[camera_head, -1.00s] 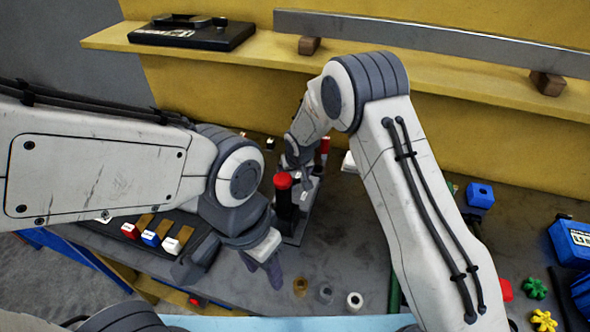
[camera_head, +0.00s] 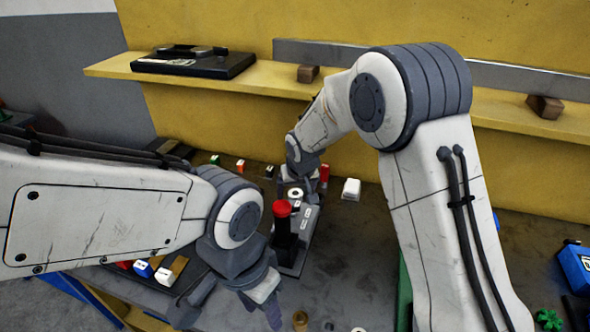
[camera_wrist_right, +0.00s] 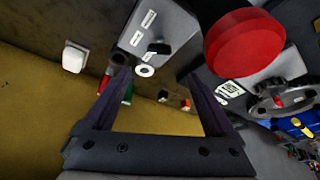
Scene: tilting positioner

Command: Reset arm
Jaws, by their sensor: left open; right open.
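The positioner (camera_head: 305,222) is a grey plate with white labels, a white ring and a black post topped by a red knob (camera_head: 282,208). The red knob (camera_wrist_right: 245,42) looms large in the right wrist view, beyond the right fingertip. My right gripper (camera_wrist_right: 160,78) is open with nothing between its fingers. In the head view its wrist is at the far end of the positioner and its fingers are hard to make out. My left gripper (camera_head: 268,312) is open, low in the head view, in front of the positioner, and appears empty.
A yellow shelf (camera_head: 120,68) at the back carries a black device (camera_head: 195,63) and a long grey bar on wooden blocks. A white block (camera_head: 351,189) stands right of the positioner. Coloured blocks (camera_head: 143,269) sit at the left. A blue box (camera_head: 575,262) is at the right.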

